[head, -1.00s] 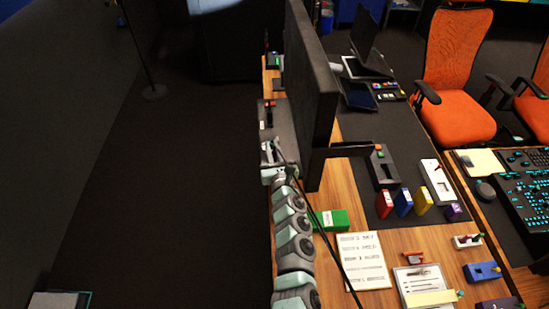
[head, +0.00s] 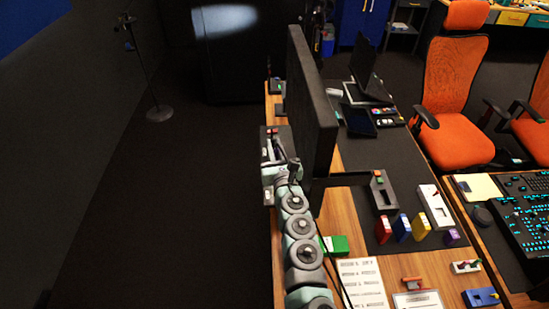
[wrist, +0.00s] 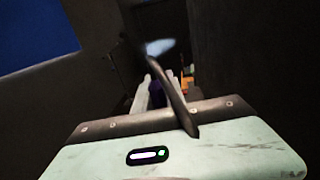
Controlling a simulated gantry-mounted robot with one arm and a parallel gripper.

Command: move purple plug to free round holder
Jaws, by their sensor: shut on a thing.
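My gripper (wrist: 157,92) is shut on a dark purple thing (wrist: 155,96), most likely the purple plug, seen small between the pale fingers in the wrist view. In the head view my gripper (head: 274,150) is at the left edge of the desk, left of the monitor, over or beside a grey panel (head: 268,130). The plug cannot be made out there. I cannot make out a free round holder in either view.
The large dark monitor (head: 312,90) stands just right of my arm. Red (head: 384,229), blue (head: 402,228), yellow (head: 421,225) and purple (head: 452,238) blocks stand on the desk mat. A green box (head: 336,245) lies nearer.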

